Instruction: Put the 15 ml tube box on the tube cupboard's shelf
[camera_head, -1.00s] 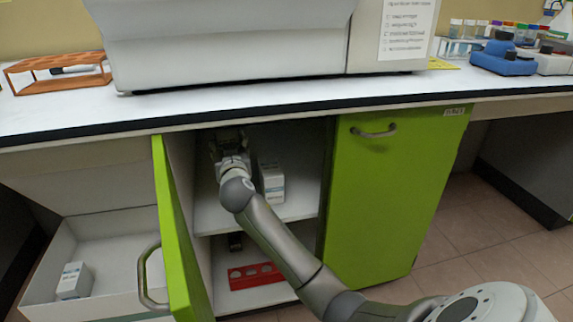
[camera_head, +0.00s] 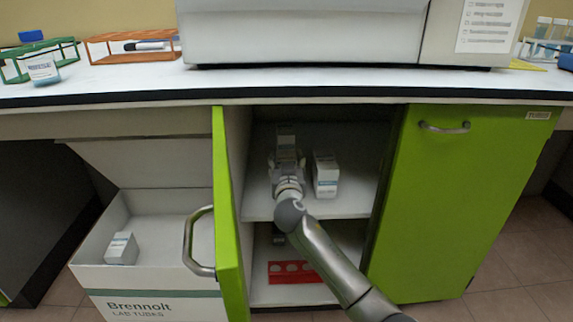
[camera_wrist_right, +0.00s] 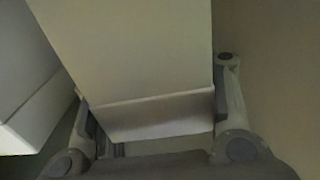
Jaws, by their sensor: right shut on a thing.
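A white box (camera_head: 286,136) is in my right gripper (camera_head: 287,160), inside the open tube cupboard, above or on its upper shelf (camera_head: 345,207). I cannot tell whether it touches the shelf. In the right wrist view the box (camera_wrist_right: 135,55) stands between the two fingers of the gripper (camera_wrist_right: 160,125). A second white box (camera_head: 325,175) stands on the shelf just right of the gripper; it also shows at the left of the wrist view (camera_wrist_right: 25,85). The labels are too small to read. My left gripper is out of view.
The green cupboard door (camera_head: 228,210) stands open left of my arm; the other door (camera_head: 460,200) is shut. A red rack (camera_head: 292,272) lies on the lower level. Free shelf lies at right.

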